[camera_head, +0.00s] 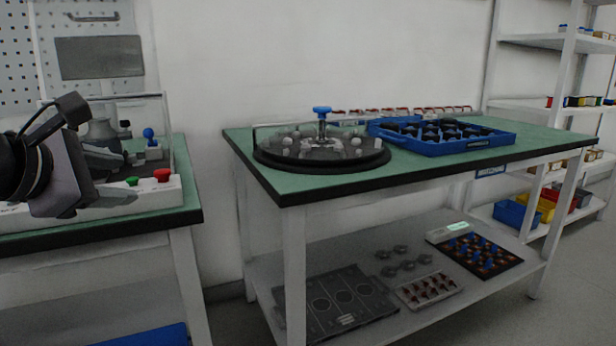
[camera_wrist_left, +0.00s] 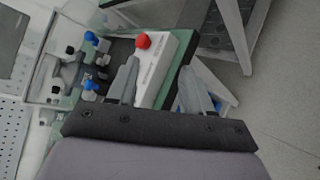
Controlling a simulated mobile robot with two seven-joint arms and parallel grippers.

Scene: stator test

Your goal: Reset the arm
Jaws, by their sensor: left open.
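My left arm comes in from the left in the head view, in front of the left green-topped table. My left gripper (camera_head: 108,175) is in the air in front of the test machine there. In the left wrist view, the two fingers of my left gripper (camera_wrist_left: 158,80) stand apart with nothing between them. Beyond them are the white control box (camera_wrist_left: 165,65) and its red button (camera_wrist_left: 142,41). The red button (camera_head: 162,175) and a green button (camera_head: 131,181) also show in the head view. My right gripper is not in view.
The right green-topped table (camera_head: 290,185) holds a round black fixture (camera_head: 330,165) with a blue knob and a blue tray (camera_head: 470,147) of dark parts. Its lower shelf (camera_head: 400,318) carries plates and small parts. A gap of floor separates the tables. White shelving stands at the right.

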